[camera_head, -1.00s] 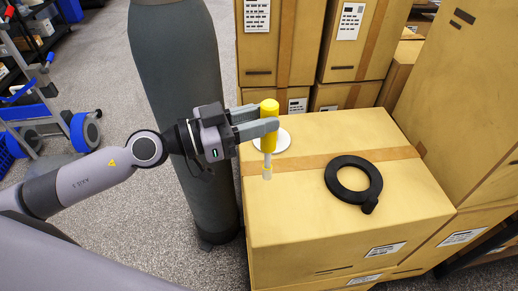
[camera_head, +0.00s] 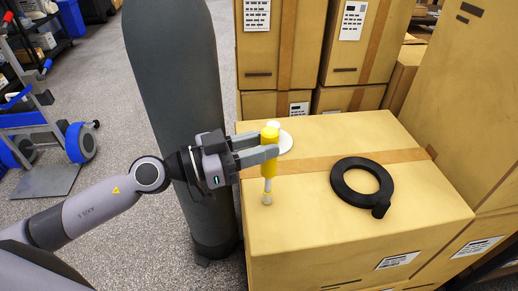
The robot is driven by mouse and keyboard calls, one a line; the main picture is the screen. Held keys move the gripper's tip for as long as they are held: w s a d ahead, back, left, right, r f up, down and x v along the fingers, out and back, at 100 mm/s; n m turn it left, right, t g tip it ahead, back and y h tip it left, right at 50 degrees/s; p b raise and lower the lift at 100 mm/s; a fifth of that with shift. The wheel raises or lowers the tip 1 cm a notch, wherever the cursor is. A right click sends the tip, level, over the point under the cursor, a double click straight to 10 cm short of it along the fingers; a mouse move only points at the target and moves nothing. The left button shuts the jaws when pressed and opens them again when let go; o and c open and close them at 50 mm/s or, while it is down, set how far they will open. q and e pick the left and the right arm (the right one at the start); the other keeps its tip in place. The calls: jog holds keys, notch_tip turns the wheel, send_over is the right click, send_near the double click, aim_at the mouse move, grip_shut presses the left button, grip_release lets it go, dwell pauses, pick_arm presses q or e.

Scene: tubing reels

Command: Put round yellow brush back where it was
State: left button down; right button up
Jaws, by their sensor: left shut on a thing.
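The round yellow brush (camera_head: 266,166) has a yellow handle and a pale, narrow lower end. My left gripper (camera_head: 268,150) is shut on its handle and holds it upright over the left part of a cardboard box top. The brush's lower end (camera_head: 267,199) is at or just above the box surface; I cannot tell if it touches. A white disc (camera_head: 286,142) lies on the box behind the gripper, partly hidden by it. My right gripper is not in view.
A black ring (camera_head: 344,190) with a small knob lies on the cardboard box (camera_head: 320,228), right of the brush. More stacked boxes (camera_head: 278,45) stand behind and to the right. A tall dark grey column (camera_head: 166,70) stands left of the box. The box's front area is clear.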

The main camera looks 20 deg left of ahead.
pick_arm(q)
jog(key=shift+f, duration=0.1)
jog(key=c, duration=0.8)
grip_release()
jog(key=shift+b+v, duration=2.55)
jog(key=shift+v, duration=3.45)
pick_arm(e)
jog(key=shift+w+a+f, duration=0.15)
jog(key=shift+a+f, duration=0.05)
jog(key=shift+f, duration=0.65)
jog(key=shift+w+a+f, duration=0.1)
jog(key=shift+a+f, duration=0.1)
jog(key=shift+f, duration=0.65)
